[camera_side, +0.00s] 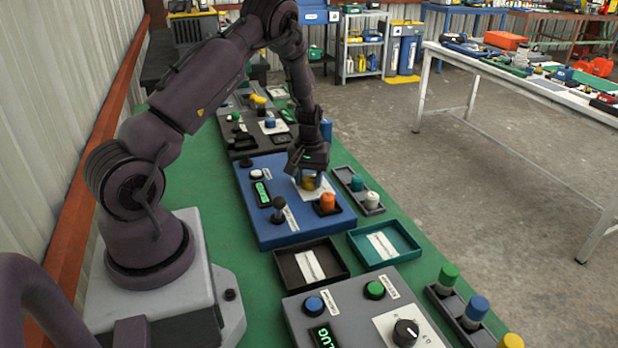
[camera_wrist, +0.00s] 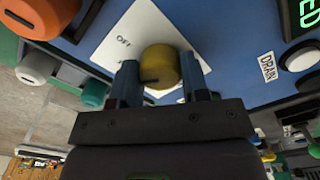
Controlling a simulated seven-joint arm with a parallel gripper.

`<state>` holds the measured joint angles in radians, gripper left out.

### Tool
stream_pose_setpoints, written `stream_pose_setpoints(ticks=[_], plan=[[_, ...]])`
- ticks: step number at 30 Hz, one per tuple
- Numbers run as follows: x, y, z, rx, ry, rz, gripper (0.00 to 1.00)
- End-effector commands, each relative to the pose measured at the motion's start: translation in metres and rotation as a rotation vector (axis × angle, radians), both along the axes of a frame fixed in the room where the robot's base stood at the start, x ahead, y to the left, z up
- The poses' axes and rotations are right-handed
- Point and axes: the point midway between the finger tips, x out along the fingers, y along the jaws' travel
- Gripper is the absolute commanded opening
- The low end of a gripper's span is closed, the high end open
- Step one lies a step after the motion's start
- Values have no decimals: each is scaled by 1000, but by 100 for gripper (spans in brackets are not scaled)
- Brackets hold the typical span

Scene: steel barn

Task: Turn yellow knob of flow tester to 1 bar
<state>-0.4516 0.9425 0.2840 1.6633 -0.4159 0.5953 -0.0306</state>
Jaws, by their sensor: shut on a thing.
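The yellow knob (camera_wrist: 160,68) sits on a white dial plate (camera_wrist: 112,45) marked OFF on a blue panel. Its dark pointer mark shows on the side facing the camera in the wrist view. My gripper (camera_wrist: 155,85) has a blue-grey finger on each side of the knob and is shut on it. In the side view, the knob (camera_side: 309,183) shows under my gripper (camera_side: 308,170) on the blue flow tester (camera_side: 270,233). The other dial markings are too hidden to read, so the knob's setting cannot be told.
The blue panel also has an orange knob (camera_side: 327,202), a black lever (camera_side: 278,210), a white button (camera_side: 257,174) and a green display (camera_side: 262,193). A tray with teal and white pegs (camera_side: 371,200) lies close on the right. Black (camera_side: 281,262) and teal (camera_side: 411,251) trays lie in front.

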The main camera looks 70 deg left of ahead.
Motion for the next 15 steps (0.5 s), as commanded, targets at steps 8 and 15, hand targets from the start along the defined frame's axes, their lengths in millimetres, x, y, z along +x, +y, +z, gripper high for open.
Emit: stream_pose_setpoints(ticks=[8, 15], plan=[[0, 0, 1, -3, 2, 61, 18], [0, -1, 1, -3, 2, 67, 18]])
